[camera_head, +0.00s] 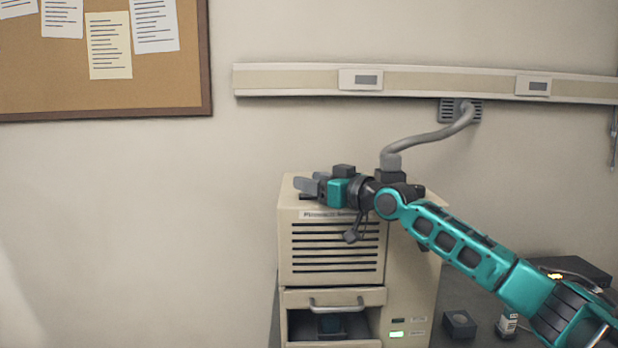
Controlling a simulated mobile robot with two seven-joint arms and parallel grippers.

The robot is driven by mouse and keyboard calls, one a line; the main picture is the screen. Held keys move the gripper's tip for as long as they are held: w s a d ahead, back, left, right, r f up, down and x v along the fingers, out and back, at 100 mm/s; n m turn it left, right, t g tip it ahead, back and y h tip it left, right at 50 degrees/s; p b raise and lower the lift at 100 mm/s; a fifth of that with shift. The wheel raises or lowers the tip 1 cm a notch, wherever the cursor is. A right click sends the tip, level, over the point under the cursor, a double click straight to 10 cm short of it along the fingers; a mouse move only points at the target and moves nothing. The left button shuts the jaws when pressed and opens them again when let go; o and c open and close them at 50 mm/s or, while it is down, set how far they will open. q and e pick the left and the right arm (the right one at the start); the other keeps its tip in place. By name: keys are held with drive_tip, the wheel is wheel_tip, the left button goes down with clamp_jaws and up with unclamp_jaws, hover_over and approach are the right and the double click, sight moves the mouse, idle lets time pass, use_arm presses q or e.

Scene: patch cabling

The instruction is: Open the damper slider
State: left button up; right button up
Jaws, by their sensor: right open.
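My right gripper (312,187) is over the top front of the beige cabinet (410,280), its grey fingers pointing left and open. A small dark piece (306,197) shows on the cabinet top just below the fingers; it may be the damper slider, but the gripper hides most of that spot. I cannot tell whether the fingers touch it or how the slider is set. My right arm comes in from the lower right. My left gripper is not in view.
A grey hose (432,139) runs from the cabinet top to a wall vent (475,112), close behind my wrist. The cabinet has a front bay with a handle (336,306) and a green light (396,334). A corkboard (150,95) hangs upper left.

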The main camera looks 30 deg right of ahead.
drive_tip(key=shift+w+a, duration=0.2)
drive_tip(key=shift+w, duration=0.5)
drive_tip(key=shift+r, duration=0.1)
clamp_jaws()
